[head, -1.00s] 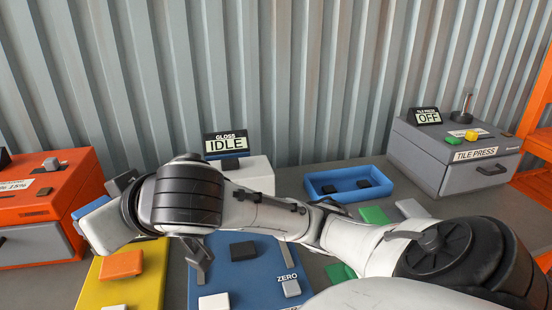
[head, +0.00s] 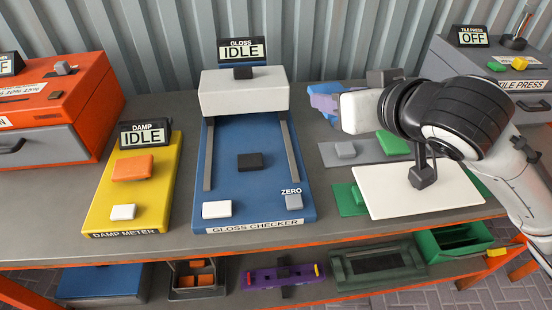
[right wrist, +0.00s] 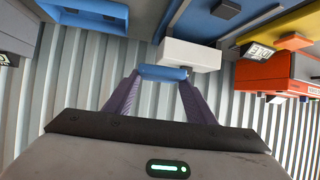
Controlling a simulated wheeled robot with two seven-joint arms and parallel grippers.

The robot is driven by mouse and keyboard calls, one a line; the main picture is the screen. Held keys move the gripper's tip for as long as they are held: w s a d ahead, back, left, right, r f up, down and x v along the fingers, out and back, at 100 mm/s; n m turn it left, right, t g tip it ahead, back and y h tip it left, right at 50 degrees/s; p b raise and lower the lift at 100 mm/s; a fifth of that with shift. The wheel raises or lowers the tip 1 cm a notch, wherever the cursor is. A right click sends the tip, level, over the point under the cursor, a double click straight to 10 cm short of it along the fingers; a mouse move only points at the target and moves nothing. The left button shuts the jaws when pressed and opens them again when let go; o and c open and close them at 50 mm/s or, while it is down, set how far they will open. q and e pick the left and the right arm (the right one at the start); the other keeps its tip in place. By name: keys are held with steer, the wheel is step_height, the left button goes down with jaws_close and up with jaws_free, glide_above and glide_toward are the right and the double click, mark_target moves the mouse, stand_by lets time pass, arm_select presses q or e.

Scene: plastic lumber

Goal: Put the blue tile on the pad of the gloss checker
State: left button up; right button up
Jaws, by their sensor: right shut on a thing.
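The gloss checker (head: 225,185) is a blue base with two grey rails, a white hood (head: 245,92) at the back and a display reading IDLE. Its dark pad (head: 250,162) lies bare between the rails. My right gripper (right wrist: 163,74) is shut on the blue tile (right wrist: 163,72), held between its purple fingertips in the right wrist view. In the head view the right gripper is right of the hood, raised above the bench; I cannot clearly separate the tile from blue behind it there. My left gripper is not in view.
A yellow damp meter (head: 105,205) stands left of the checker, an orange machine (head: 85,115) further left. A cream sheet (head: 405,200) and green pieces (head: 350,200) lie to the right. The tile press (head: 520,85) is back right. A blue tray (right wrist: 85,12) shows in the wrist view.

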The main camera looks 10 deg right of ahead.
steer(key=w+a+f+n+g+y+b, duration=0.2)
steer(key=w+a+f+n+y, duration=0.15)
steer(key=a, duration=0.35)
steer(key=w+a+f+n+g+y+b, duration=0.1)
steer(key=w+a+f+n+y+b, duration=0.15)
steer(key=a+f, duration=0.35)
steer(key=n, duration=0.1)
glide_above(259, 166)
step_height(259, 166, down, 3)
steer(key=shift+w+f+p, duration=0.15)
steer(key=shift+p, duration=0.15)
steer(key=shift+f, duration=2.75)
steer(key=shift+f, duration=0.15)
steer(key=o, duration=1.1)
steer(key=shift+c, duration=0.2)
steer(key=shift+r, duration=0.2)
steer(key=v, duration=1.2)
steer(key=shift+d, duration=0.15)
